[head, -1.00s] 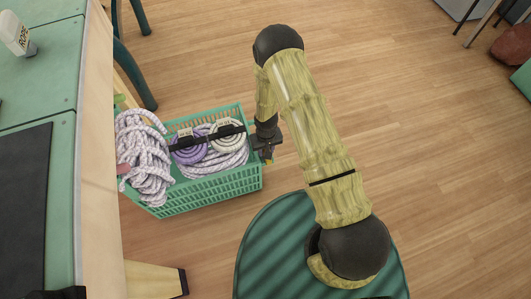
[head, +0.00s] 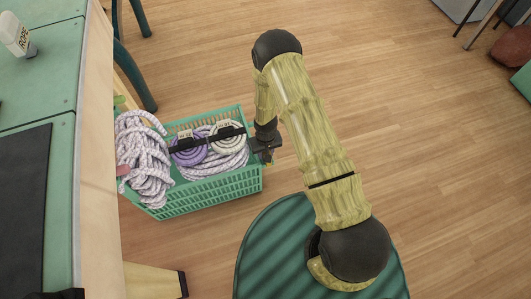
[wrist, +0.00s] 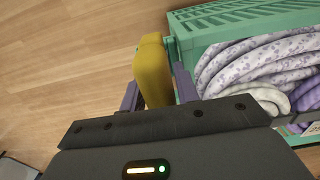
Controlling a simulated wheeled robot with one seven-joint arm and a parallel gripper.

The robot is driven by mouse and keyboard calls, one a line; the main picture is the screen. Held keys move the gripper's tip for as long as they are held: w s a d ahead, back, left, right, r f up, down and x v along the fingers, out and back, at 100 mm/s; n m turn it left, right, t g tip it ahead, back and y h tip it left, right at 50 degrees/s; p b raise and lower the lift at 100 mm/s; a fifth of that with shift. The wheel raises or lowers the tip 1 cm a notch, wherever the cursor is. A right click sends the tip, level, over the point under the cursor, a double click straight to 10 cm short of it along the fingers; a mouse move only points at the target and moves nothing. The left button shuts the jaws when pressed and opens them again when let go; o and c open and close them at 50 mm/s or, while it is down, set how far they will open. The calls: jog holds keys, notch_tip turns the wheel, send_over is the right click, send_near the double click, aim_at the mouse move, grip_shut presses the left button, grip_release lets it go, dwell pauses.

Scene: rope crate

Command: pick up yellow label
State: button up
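The yellow label (wrist: 153,72) is a thick yellow piece at the outer end of the green crate (head: 215,188). In the wrist view it stands between the two purple-grey fingers of my gripper (wrist: 158,88). One finger is on each side, with narrow gaps showing near the finger bases, so the gripper looks open around the label. The label's lower end is hidden behind the gripper body. In the head view my gripper (head: 265,150) is at the crate's right end and the label is hard to make out.
The crate holds a white-purple rope bundle (head: 145,160), a purple coil (head: 188,152) and a white coil (head: 228,139). A green-topped bench (head: 45,95) stands left of it. The wooden floor (head: 420,150) to the right is open.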

jog(key=shift+f, duration=0.1)
jog(key=shift+c, duration=0.2)
grip_shut()
notch_tip(320, 180, up, 10)
jog(key=p, duration=0.3)
jog(key=shift+r, duration=0.25)
jog(key=shift+f+b, duration=0.6)
jog(key=shift+f, duration=1.1)
dwell(1.8)
